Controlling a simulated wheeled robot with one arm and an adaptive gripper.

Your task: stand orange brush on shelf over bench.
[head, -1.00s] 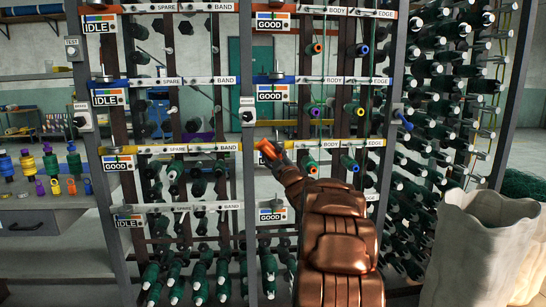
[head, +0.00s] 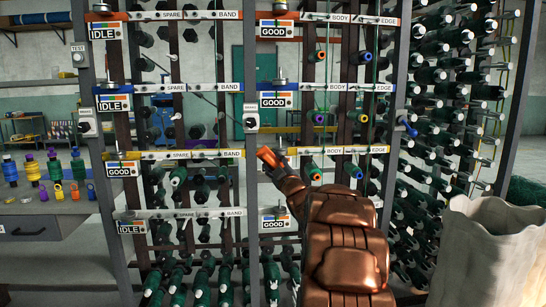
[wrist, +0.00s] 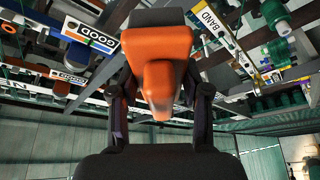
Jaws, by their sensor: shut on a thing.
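The orange brush (head: 268,156) is in my gripper (head: 280,170), in front of the middle of the frame with the bobbin rows. In the wrist view the brush (wrist: 165,65) fills the space between the two dark fingers of my gripper (wrist: 160,98), which are shut on it. The brush's far end is hidden there. The bench (head: 45,230) is at the left edge, well away from my gripper. A grey shelf edge (head: 35,86) runs above the bench; only part of it is in view.
Several coloured spools (head: 77,165) stand on the bench. A grey post (head: 95,140) with switch boxes is between the bench and the bobbin frame. A pale sack-like bin (head: 485,245) stands at lower right. Racks of green bobbins (head: 455,110) fill the right.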

